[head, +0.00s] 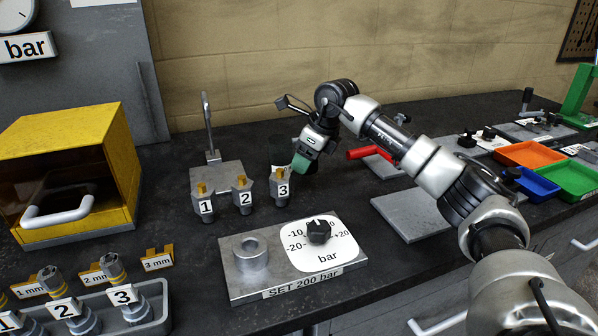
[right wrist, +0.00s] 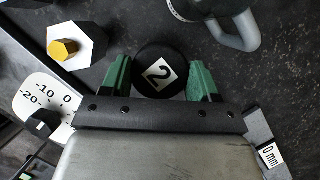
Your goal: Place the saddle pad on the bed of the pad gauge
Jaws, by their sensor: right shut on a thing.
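A round black pad (right wrist: 160,72) with a white label reading 2 sits between the green fingertips of my right gripper (right wrist: 158,82), which is shut on it. I take it to be the saddle pad. In the head view my right gripper (head: 303,160) is behind the regulator-like part marked 3, and the pad is mostly hidden there. A grey block labelled "0 mm" (right wrist: 268,155) shows at the lower right of the wrist view, apart from the pad. I cannot tell whether it is the pad gauge, and no bed is clearly visible. My left gripper is out of view.
Upright parts marked 1 (head: 204,203), 2 (head: 242,195) and 3 (head: 280,188) stand close to my right gripper. A "SET 200 bar" plate (head: 245,291) is in front. A yellow cabinet (head: 85,150) stands left; orange (head: 530,154) and blue (head: 532,184) trays are right.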

